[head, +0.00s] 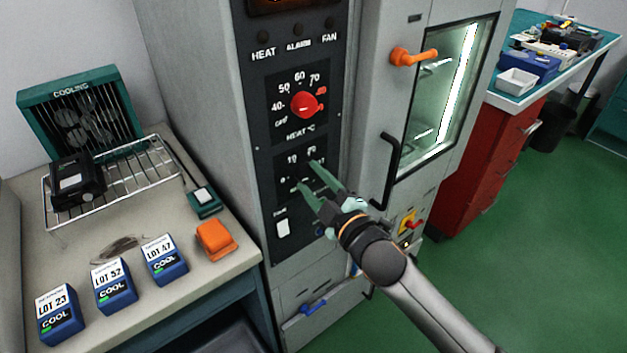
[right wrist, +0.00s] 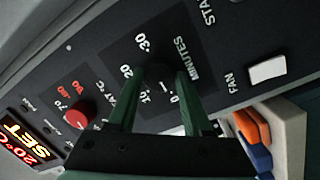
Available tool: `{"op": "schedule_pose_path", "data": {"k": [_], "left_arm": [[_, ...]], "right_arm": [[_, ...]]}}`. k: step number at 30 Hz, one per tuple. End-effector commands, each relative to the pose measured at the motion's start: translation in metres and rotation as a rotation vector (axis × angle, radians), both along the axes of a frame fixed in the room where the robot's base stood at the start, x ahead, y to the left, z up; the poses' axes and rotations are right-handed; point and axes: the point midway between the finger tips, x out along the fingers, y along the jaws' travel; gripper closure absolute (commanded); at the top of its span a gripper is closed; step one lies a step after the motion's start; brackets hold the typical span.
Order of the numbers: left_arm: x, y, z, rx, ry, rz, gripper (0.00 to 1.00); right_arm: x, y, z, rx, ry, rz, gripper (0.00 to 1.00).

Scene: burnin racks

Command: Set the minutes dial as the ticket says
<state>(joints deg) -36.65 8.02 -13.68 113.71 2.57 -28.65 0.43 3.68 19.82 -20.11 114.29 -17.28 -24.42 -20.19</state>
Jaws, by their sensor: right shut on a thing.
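The black minutes dial (right wrist: 160,72) is on the dark control panel, with 0, 10, 20 and 30 printed around it and MINUTES beside it in the right wrist view. My right gripper (right wrist: 156,82) has its green fingers shut on the dial's knob, one on each side. In the head view my right gripper (head: 309,176) reaches the lower dial from the right and covers much of it. I cannot make out a ticket. My left gripper is not in view.
A black door handle (head: 388,165) stands out at the right. Blue lot boxes (head: 115,287) and an orange block (head: 216,240) are on the left bench.

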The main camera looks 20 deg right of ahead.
Motion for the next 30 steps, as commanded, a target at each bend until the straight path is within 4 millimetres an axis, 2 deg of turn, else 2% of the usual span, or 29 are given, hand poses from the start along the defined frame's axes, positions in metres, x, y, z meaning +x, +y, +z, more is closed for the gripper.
{"op": "schedule_pose_path", "data": {"k": [3, 14, 22, 30], "left_arm": [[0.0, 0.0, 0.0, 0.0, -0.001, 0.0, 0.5], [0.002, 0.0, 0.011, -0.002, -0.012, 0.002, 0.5], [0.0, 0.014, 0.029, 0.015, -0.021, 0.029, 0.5], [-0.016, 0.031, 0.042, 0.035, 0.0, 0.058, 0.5]], "right_arm": [[0.0, 0.0, 0.0, 0.0, 0.0, 0.0, 1.0], [0.0, 0.0, 0.001, 0.052, 0.022, -0.001, 1.0], [0.0, 0.0, 0.005, 0.224, 0.084, -0.002, 1.0], [0.0, 0.0, 0.006, 0.463, 0.172, -0.003, 1.0]]}}
